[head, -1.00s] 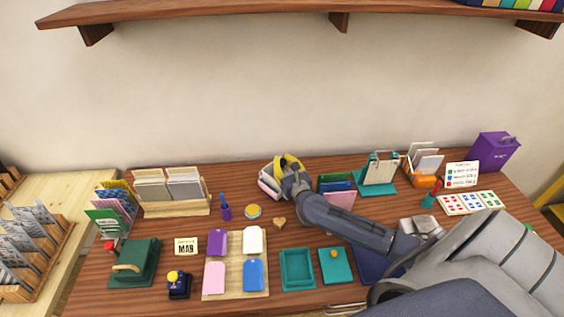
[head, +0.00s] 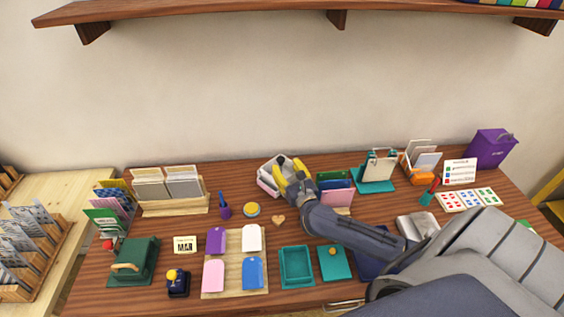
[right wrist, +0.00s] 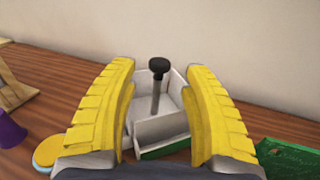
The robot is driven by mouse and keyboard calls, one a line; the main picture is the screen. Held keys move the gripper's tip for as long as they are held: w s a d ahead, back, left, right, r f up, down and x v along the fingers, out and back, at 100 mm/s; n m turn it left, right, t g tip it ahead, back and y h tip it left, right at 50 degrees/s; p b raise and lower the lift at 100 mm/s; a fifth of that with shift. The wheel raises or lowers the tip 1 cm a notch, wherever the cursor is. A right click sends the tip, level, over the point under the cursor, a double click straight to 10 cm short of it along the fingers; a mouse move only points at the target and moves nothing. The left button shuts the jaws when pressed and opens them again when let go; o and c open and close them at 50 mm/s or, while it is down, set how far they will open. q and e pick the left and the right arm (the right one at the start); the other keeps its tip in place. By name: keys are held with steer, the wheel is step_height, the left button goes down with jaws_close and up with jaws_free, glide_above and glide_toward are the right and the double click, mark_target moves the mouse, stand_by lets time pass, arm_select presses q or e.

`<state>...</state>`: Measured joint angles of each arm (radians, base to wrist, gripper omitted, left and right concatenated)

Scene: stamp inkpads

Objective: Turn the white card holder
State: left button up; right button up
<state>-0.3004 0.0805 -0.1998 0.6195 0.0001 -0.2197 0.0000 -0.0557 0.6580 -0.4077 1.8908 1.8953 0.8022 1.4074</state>
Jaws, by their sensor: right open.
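The white card holder (head: 268,173) stands at the back of the desk, left of centre, with a pinkish side toward the front left. In the right wrist view it is a white, divided tray (right wrist: 160,128) with a dark post and round black knob (right wrist: 158,66) rising from it. A green strip shows on its near side. My right gripper (head: 290,163) is open at the holder, its yellow fingers apart. In the right wrist view the fingers (right wrist: 160,72) stand on either side of the post, and I see no contact with it. My left gripper is out of view.
A holder with green, blue and pink cards (head: 336,195) stands just right of my gripper. The wall is close behind.

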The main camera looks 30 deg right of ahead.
steer(key=s+a, duration=0.1)
steer(key=s, duration=0.6)
steer(key=shift+a, duration=0.15)
steer(key=shift+s, duration=0.1)
